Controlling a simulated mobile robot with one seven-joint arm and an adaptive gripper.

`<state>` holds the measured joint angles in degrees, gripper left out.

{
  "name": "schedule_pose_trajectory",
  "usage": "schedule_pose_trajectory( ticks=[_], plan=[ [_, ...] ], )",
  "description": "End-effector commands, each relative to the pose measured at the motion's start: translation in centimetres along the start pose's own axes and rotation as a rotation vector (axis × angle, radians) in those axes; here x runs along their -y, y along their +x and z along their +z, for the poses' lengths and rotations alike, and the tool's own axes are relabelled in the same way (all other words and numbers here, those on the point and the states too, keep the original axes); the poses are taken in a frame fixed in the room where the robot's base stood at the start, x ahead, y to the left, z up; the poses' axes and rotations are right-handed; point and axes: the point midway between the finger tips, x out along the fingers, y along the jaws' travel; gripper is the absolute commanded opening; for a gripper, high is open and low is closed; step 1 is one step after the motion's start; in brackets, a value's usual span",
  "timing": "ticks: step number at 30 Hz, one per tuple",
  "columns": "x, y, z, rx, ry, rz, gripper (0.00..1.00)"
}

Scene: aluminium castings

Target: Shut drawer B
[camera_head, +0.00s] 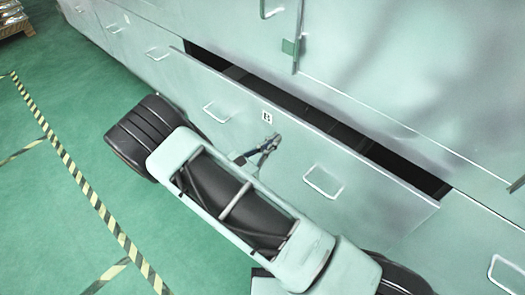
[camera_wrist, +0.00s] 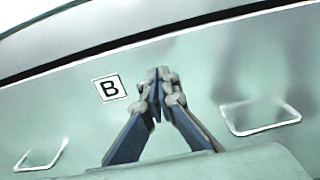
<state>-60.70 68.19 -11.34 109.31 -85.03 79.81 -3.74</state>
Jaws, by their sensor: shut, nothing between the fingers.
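Drawer B (camera_head: 245,122) is a wide pale-green drawer front with a small white label marked B (camera_head: 267,117) and two wire handles. It stands out from the cabinet, with a dark gap along its top edge. In the wrist view the drawer front (camera_wrist: 215,75) fills most of the picture, the label (camera_wrist: 109,87) left of my fingers. My gripper (camera_head: 275,139) is shut and empty, its fingertips at the drawer front just below and right of the label. The fingertips also show in the wrist view (camera_wrist: 159,75). I cannot tell whether they touch the front.
The left handle (camera_head: 217,112) and right handle (camera_head: 323,182) of the drawer stick out on either side of my gripper. Other closed drawers and cabinet doors (camera_head: 420,70) surround it. The green floor (camera_head: 60,200) with striped tape is clear at left.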

Motion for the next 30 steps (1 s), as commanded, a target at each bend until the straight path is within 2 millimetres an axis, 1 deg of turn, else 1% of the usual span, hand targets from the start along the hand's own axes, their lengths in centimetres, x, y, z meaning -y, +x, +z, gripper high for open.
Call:
schedule_pose_trajectory(
  ticks=[1,3,6,9,14,23,25,26,29,30],
  plan=[
    [0.1,1.1,-0.1,0.001,0.001,-0.004,0.0],
    [0.1,2.4,-0.1,0.0,0.001,-0.004,0.0],
    [0.1,3.8,-0.1,0.0,0.001,-0.003,0.0],
    [0.0,4.7,-0.1,-0.001,0.001,-0.001,0.0],
    [0.0,5.2,0.0,-0.001,0.001,-0.001,0.0],
    [0.0,5.3,0.0,-0.001,0.001,-0.001,0.0],
    [0.0,5.8,0.0,0.0,0.001,-0.002,0.0],
    [0.0,6.2,0.0,0.0,0.001,-0.003,0.0],
    [0.1,8.4,-0.1,0.002,0.002,-0.005,0.0],
    [0.1,9.5,-0.1,0.002,0.001,-0.005,0.0]
  ],
)
